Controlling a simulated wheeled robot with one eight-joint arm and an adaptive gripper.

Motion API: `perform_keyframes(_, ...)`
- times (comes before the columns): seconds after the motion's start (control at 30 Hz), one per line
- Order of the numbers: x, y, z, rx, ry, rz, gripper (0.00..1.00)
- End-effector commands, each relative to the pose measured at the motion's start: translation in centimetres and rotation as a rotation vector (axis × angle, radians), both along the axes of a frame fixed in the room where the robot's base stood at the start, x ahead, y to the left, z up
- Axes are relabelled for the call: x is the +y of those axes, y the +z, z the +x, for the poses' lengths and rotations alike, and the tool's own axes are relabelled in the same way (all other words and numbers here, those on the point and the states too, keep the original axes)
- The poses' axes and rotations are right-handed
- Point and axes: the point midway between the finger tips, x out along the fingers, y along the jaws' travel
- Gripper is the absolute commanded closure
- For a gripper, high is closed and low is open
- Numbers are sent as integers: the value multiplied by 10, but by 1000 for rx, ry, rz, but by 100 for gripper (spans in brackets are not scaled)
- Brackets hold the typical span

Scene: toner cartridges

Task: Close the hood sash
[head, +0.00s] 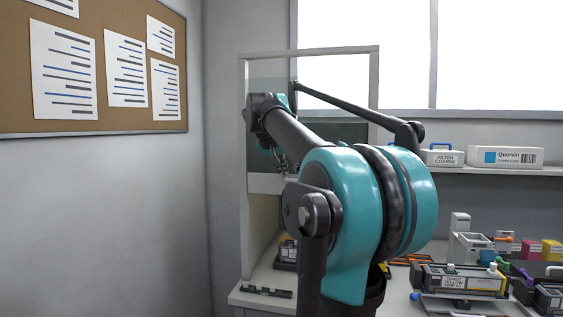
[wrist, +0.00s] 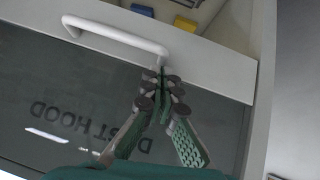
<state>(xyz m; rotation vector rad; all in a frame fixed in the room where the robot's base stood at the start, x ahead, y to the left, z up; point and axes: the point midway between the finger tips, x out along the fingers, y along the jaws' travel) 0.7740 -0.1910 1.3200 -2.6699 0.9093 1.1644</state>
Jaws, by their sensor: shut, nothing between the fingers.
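The hood (head: 243,160) is a pale, tall frame beside the left wall. A white bar handle (wrist: 115,35) is fixed to the rail. My gripper (wrist: 162,75) is shut and empty, its tips at the handle's right end in the wrist view; I cannot tell whether they touch. In the head view my arm hides most of the gripper and handle.
A cartridge (head: 287,252) stands at the hood's base, below the rail. Right of my arm, the bench holds a cartridge on a stand (head: 460,280) and several coloured items. A shelf behind holds a Quorvin box (head: 505,157) and a filter box (head: 441,157).

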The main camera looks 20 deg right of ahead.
Motion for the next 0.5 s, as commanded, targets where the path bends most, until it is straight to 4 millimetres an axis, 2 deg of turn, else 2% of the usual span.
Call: perform_keyframes(0.5, 0, -7, 0, 0, 0, 0, 100)
